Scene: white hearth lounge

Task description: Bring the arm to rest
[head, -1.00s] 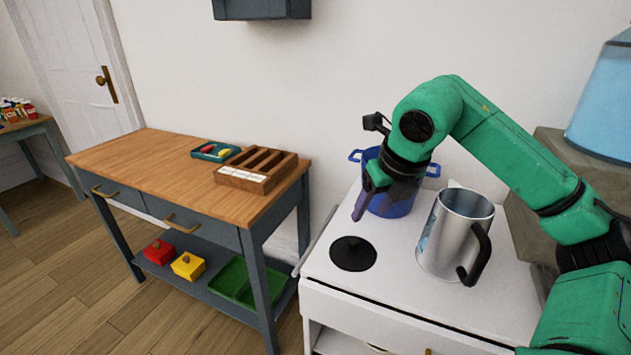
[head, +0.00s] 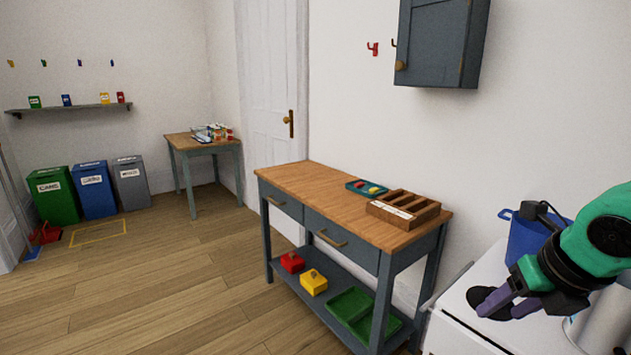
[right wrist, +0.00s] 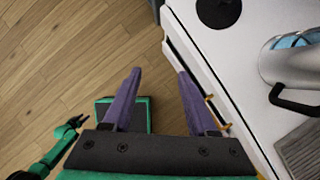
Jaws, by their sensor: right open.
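My right gripper (head: 505,303) is open and empty in the head view, in front of the blue pot (head: 527,237) and partly over the dark round hob plate (head: 479,298). In the right wrist view its two purple fingers (right wrist: 158,78) are spread with only floor between them. The steel jug (head: 604,322) is partly hidden behind my right arm; it also shows in the right wrist view (right wrist: 285,62). A green arm, which looks like my left one, shows small at the lower left of the right wrist view; its gripper (right wrist: 75,122) is too small to read.
The white stove top (head: 452,306) is close to the right gripper. A wooden-topped table (head: 330,196) left of it bears a wooden divided box (head: 403,207) and a teal tray (head: 352,187). A wall cabinet (head: 432,45) hangs above. The floor at left is open.

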